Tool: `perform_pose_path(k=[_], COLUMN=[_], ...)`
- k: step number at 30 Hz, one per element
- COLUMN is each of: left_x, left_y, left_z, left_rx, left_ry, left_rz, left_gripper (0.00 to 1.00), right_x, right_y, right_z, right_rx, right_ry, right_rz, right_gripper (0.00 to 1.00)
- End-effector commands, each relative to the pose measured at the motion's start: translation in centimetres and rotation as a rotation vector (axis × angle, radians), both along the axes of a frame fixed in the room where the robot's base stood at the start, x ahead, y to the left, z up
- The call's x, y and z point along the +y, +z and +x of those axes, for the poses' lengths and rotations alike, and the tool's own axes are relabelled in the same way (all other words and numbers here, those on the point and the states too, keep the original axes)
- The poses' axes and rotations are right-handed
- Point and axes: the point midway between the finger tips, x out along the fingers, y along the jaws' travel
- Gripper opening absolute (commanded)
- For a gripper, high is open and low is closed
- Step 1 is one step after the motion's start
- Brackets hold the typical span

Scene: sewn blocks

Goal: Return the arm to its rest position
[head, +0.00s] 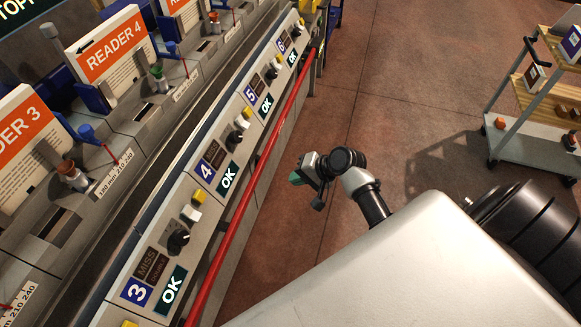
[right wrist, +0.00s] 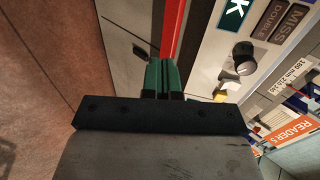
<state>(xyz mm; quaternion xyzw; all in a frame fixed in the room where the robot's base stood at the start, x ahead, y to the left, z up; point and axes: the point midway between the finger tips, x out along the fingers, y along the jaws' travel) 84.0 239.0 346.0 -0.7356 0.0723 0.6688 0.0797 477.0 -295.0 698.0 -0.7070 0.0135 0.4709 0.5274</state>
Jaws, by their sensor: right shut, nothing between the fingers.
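My right gripper (head: 297,179) is in the middle of the head view, over the open floor just right of the red rail. Its green fingers also show in the right wrist view (right wrist: 161,76), where they are closed together with nothing between them. In that view the fingers point toward the red rail and the panel front, and I cannot tell how far apart they are. My right arm folds back from the gripper toward the lower right. My left gripper is not seen in either view.
A long console (head: 206,196) with numbered OK panels, knobs and yellow buttons runs along the left, edged by a red rail (head: 262,170). Orange reader cards (head: 108,48) stand behind it. A wheeled shelf cart (head: 530,140) stands at right. The reddish floor (head: 400,70) between is clear.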

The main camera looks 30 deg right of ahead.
Motion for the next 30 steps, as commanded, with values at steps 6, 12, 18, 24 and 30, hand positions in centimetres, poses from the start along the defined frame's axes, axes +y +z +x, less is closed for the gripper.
perform_pose_path(k=[6, 12, 18, 24, 30], left_x=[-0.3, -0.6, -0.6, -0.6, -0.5], left_y=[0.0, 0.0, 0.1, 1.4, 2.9], left_z=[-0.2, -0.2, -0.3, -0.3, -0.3], left_rx=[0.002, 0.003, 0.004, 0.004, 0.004], left_ry=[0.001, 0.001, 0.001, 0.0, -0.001], left_rz=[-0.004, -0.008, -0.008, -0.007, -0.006], left_gripper=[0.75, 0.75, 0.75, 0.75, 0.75], right_x=[-0.1, 0.0, 0.1, 0.6, 1.9], right_y=[0.0, 0.0, -0.9, -9.8, -21.0], right_z=[0.0, 0.0, -0.3, -4.5, -15.0], right_rx=[0.0, 0.0, 0.012, 0.12, 0.233], right_ry=[0.0, 0.0, -0.001, 0.027, 0.228], right_rz=[0.0, 0.0, -0.015, -0.195, -0.502], right_gripper=[0.0, 0.0, 0.0, 0.0, 0.0])
